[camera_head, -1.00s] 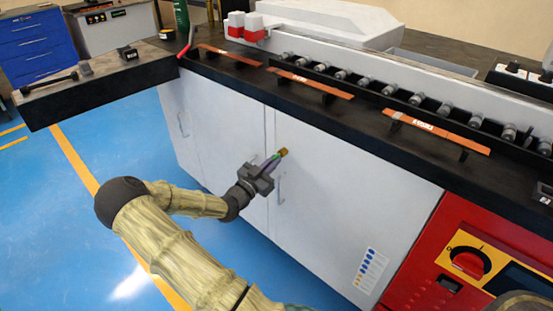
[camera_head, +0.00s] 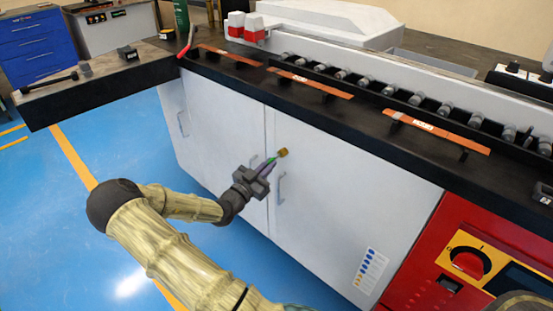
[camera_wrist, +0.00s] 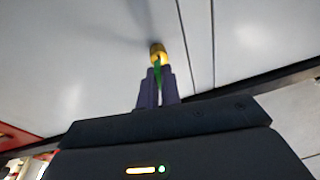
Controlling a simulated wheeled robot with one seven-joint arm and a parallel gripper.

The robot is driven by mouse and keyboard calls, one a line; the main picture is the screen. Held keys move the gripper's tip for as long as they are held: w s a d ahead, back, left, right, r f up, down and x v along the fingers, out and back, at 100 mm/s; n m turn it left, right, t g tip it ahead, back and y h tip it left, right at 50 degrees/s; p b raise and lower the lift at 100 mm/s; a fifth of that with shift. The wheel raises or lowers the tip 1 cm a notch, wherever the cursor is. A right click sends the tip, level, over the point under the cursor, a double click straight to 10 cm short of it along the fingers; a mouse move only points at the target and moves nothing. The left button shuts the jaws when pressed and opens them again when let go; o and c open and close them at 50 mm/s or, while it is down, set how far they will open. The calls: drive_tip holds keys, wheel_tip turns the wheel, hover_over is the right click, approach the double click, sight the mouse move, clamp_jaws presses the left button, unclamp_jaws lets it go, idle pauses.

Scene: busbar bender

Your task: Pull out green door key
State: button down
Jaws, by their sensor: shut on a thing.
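The green key (camera_head: 271,160) shows as a small green piece between the purple fingertips of my gripper (camera_head: 268,164), which is shut on it. The brass lock (camera_head: 283,152) is on the white cabinet door (camera_head: 330,200), just beyond the fingertips. In the wrist view, my gripper (camera_wrist: 157,88) points at the brass lock (camera_wrist: 157,50), and the green key (camera_wrist: 158,72) spans the short space between them. The key's far end meets the lock in that view; I cannot tell whether any of it is still inside. The fingers hide the rest of the key.
A vertical door handle (camera_head: 281,188) stands close beside my gripper. The dark countertop (camera_head: 350,125) overhangs the doors and carries copper bars (camera_head: 310,83). A red control panel (camera_head: 460,265) is at the right. Open blue floor (camera_head: 80,150) lies to the left.

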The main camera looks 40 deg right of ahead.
drive_tip(key=shift+a, duration=0.75)
drive_tip(key=shift+r+v, duration=0.2)
drive_tip(key=shift+v, duration=0.95)
drive_tip(key=shift+r+v, duration=0.15)
drive_tip(key=shift+v, duration=1.05)
drive_tip(key=shift+w, duration=0.1)
